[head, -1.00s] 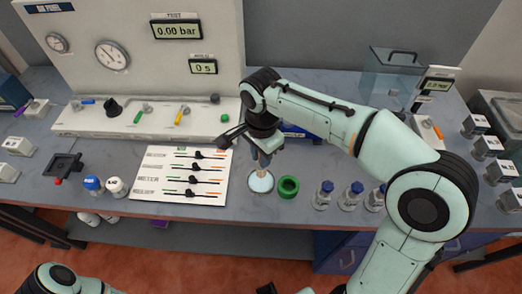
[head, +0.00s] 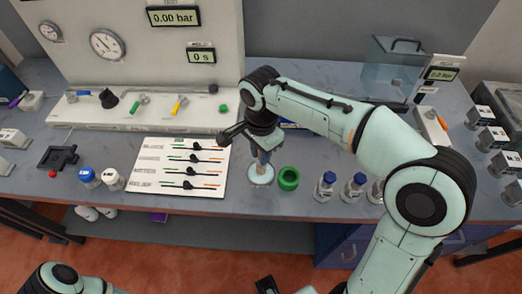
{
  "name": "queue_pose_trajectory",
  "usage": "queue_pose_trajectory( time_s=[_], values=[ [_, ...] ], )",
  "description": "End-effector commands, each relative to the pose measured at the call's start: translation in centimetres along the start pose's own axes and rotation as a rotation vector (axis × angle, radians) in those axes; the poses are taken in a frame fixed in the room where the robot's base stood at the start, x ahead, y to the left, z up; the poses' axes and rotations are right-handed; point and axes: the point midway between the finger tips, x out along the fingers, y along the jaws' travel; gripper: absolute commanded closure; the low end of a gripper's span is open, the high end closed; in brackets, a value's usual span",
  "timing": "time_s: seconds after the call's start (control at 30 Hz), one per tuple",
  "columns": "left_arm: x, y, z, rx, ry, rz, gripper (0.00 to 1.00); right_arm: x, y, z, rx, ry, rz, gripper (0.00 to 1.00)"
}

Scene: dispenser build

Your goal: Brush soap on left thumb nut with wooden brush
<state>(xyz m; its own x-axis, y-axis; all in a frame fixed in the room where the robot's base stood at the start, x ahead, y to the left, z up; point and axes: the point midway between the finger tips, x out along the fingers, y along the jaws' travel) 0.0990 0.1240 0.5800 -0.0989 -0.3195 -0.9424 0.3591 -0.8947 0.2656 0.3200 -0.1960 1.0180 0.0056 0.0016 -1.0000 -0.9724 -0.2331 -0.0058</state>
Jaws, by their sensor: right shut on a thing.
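My right gripper (head: 262,143) comes over the bench from the right and is shut on the wooden brush (head: 262,157). Only a short tan part of the brush shows below the fingers. The brush points down over a small round dish (head: 262,181) with a pale whitish-blue content, likely the soap. I cannot tell whether the brush tip touches the content. My left gripper is not seen; only part of my left arm shows at the bottom left. I cannot make out the left thumb nut for certain.
A green ring (head: 289,178) stands just right of the dish. Several blue-capped bottles (head: 325,186) stand further right. A white card with black sliders (head: 150,183) lies to the left. The gauge panel (head: 140,50) stands behind, with colored valve handles on its ledge.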

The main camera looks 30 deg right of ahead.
Motion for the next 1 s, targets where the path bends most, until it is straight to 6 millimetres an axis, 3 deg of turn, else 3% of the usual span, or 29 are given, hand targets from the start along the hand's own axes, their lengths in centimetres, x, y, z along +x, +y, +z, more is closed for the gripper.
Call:
queue_pose_trajectory(
  time_s=[1.0],
  values=[
    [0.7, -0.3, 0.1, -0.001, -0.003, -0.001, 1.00, 1.0, 0.0, 0.0, 0.000, 0.000, 0.000, 1.00]
  ],
)
